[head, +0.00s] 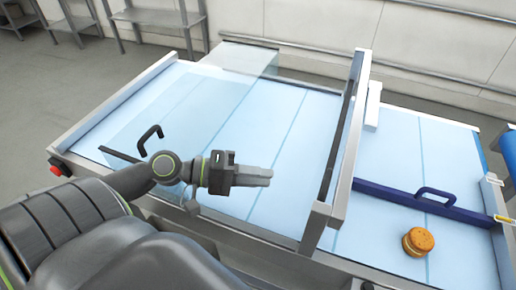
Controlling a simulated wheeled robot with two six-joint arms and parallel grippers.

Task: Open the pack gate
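A dark blue bar with a blue loop handle (436,195) lies across the light blue conveyor on the right, and looks like the pack gate (395,200). A round golden-brown filled bun (418,241) sits on the belt on the near side of the bar. My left gripper (268,177) hovers over the left belt, pointing right, well apart from the bar and on the other side of the metal frame. Its fingers look shut with nothing between them. My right gripper is not in view.
A clear panel (185,110) with a black handle (149,138) stands over the left belt. An upright metal frame (345,150) crosses between the left and right belts. A red button (58,167) is at the left edge. The right belt is mostly clear.

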